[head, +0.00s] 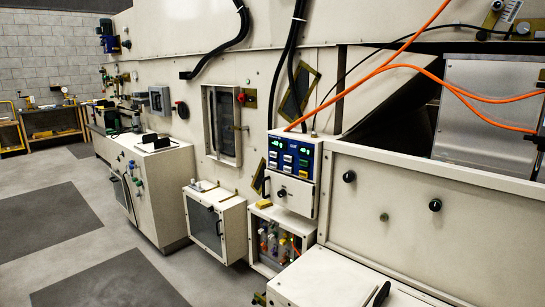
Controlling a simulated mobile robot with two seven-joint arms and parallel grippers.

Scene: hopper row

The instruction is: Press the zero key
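A blue control panel (291,157) is set in the upper front of a small cream box near the middle of the head view. It has two small green lit displays and several white and dark keys below them. The keys are too small for me to read any marking, so I cannot tell which one is the zero key. Neither of my grippers shows in this view.
An orange cable (400,66) runs down to the box's top. A cream cabinet with a dark window (205,226) stands left. Grey floor (150,235) is open at left.

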